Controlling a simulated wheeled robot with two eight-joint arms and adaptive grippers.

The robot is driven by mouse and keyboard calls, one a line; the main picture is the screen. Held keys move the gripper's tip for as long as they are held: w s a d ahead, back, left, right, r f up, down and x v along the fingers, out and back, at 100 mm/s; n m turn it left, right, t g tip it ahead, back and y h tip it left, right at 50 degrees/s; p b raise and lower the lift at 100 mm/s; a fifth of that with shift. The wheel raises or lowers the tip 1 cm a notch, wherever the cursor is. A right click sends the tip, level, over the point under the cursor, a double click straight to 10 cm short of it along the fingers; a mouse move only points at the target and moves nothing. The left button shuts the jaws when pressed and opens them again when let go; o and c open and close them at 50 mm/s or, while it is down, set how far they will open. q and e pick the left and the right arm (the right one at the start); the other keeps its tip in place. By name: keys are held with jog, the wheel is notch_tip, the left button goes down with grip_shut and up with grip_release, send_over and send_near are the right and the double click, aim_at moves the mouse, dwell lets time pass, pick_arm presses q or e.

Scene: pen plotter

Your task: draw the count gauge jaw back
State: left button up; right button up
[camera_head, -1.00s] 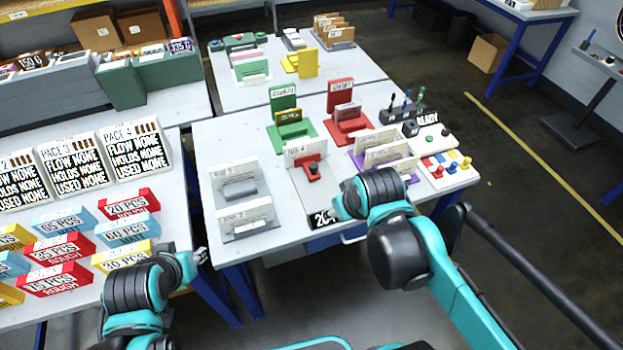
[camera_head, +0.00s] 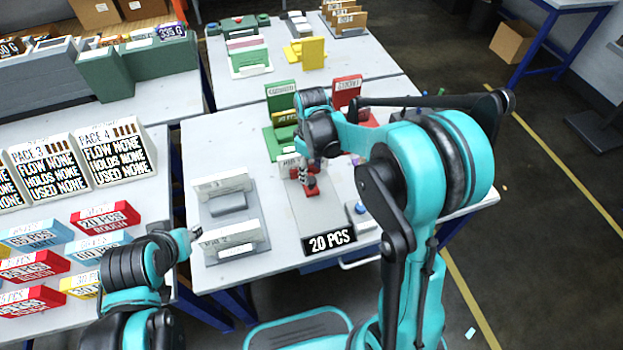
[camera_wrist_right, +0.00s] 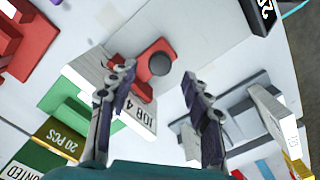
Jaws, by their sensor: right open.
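The count gauge is a pale plate (camera_head: 330,212) on the middle table, with a black "20 PCS" sign (camera_head: 328,242) at its front. Its red jaw (camera_head: 311,188) has a dark round knob, which shows clearly in the right wrist view (camera_wrist_right: 160,62). My right gripper (camera_head: 303,172) is over the gauge by the jaw. In the wrist view its two fingers (camera_wrist_right: 157,74) are apart and empty, with the red jaw and knob in line with the gap. I cannot tell whether they touch. My left gripper (camera_head: 194,233) hangs at the table's left edge, its fingers too small to read.
A white job card (camera_wrist_right: 138,108) stands beside the jaw. A green stand (camera_head: 281,98) and a red stand (camera_head: 347,92) are behind the gauge. Grey card holders (camera_head: 228,203) stand to its left. My right arm hides much of the table's right side.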

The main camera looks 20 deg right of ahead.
aim_at(312, 180)
notch_tip(312, 180, down, 4)
jog(key=shift+f+b, duration=0.1)
jog(key=shift+b, duration=0.5)
grip_shut()
jog(key=shift+s+d, duration=0.1)
jog(key=shift+s, duration=3.35)
grip_release()
jog(key=shift+s, duration=0.1)
